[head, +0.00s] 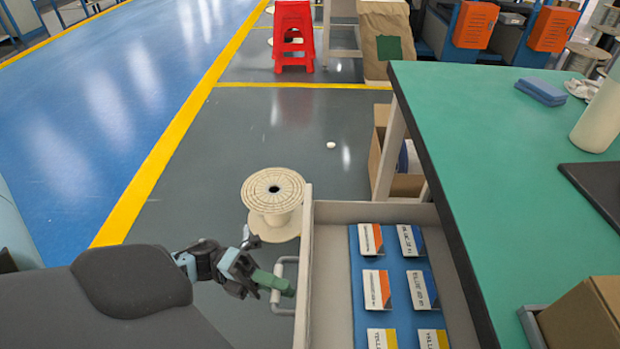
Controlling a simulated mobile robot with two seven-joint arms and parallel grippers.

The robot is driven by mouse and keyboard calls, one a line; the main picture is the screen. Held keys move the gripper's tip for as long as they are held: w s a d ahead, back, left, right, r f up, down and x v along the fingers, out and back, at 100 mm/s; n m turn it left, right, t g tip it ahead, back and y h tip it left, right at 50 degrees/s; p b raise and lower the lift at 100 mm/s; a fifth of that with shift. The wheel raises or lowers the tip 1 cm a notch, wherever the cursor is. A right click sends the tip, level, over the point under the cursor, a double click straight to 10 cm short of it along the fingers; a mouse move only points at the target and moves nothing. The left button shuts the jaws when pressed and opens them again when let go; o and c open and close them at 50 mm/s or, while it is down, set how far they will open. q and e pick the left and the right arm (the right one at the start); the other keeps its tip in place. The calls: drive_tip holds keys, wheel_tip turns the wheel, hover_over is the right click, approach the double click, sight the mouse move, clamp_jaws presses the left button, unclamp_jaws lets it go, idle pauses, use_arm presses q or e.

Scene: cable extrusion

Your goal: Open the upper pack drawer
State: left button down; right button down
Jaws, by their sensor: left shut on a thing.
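The upper pack drawer (329,213) stands pulled out to the left from under the green-topped bench (520,160). Inside it, several labelled packs (376,290) in white with orange, blue or yellow lie on a blue liner. The drawer's grey bar handle (279,270) is on its left front face. My left gripper (283,286) is at the handle, with its green fingers shut on it. My right gripper is not in view.
A cable spool (273,195) stands on the floor just beyond the handle. A cardboard box (400,180) sits under the bench's far end. A red stool (293,35) stands farther back. Open grey floor (220,230) lies left of the drawer.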

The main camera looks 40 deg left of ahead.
use_arm(q)
drive_tip(key=shift+s+a, duration=0.8)
drive_tip(key=shift+a, duration=0.3)
drive_tip(key=c, duration=1.4)
unclamp_jaws()
drive_tip(key=v, duration=0.7)
drive_tip(key=shift+a+f+b, duration=0.15)
drive_tip(key=shift+a+b, duration=0.2)
drive_tip(key=shift+b, duration=0.05)
drive_tip(key=shift+s+a, duration=0.1)
